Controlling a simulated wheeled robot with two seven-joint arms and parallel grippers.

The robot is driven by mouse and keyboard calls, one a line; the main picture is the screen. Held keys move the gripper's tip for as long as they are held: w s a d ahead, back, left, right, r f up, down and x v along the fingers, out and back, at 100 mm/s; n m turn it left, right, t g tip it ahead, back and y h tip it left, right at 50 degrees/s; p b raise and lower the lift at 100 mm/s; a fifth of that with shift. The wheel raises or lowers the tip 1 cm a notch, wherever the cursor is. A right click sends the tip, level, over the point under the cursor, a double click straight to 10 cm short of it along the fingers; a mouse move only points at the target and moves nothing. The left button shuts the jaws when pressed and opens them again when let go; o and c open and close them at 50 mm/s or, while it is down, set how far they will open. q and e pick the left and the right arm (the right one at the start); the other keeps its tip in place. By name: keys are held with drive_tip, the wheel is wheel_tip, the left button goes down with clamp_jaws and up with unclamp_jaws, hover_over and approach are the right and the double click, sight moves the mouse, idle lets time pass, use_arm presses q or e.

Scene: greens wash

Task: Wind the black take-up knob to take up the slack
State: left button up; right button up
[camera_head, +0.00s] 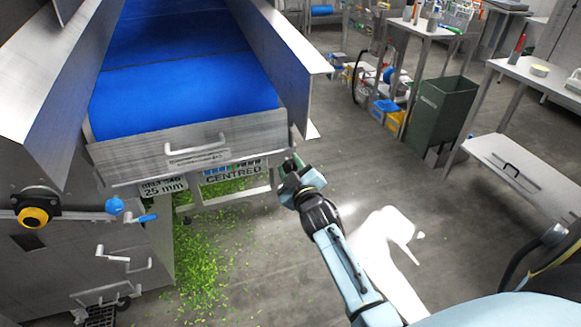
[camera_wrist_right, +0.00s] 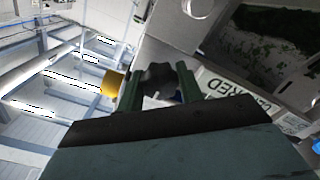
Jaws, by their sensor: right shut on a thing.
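The black take-up knob (camera_wrist_right: 158,78) shows in the right wrist view as a dark, lobed knob between two dark green fingers. My right gripper (camera_wrist_right: 160,88) is shut on it. In the head view, my right gripper (camera_head: 291,163) is at the right front corner of the conveyor's end plate (camera_head: 190,157), and I cannot make out the knob there. The blue belt (camera_head: 185,90) lies above the plate. Below it are a sign reading CENTRED (camera_head: 234,177) and a label reading 25 mm (camera_head: 163,187). My left gripper is not in view.
Green scraps (camera_head: 200,265) litter the floor below the conveyor. A yellow-and-black knob (camera_head: 33,217) and a blue-handled crank (camera_head: 115,206) are on the left machine side. A green bin (camera_head: 440,108) and steel tables stand at right. Open floor lies between.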

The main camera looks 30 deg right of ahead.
drive_tip(key=o, duration=1)
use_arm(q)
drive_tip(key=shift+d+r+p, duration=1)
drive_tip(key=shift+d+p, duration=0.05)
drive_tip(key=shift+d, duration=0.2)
use_arm(e)
drive_tip(key=v, duration=1.3)
drive_tip(key=shift+s, duration=0.2)
drive_tip(key=shift+f, duration=0.1)
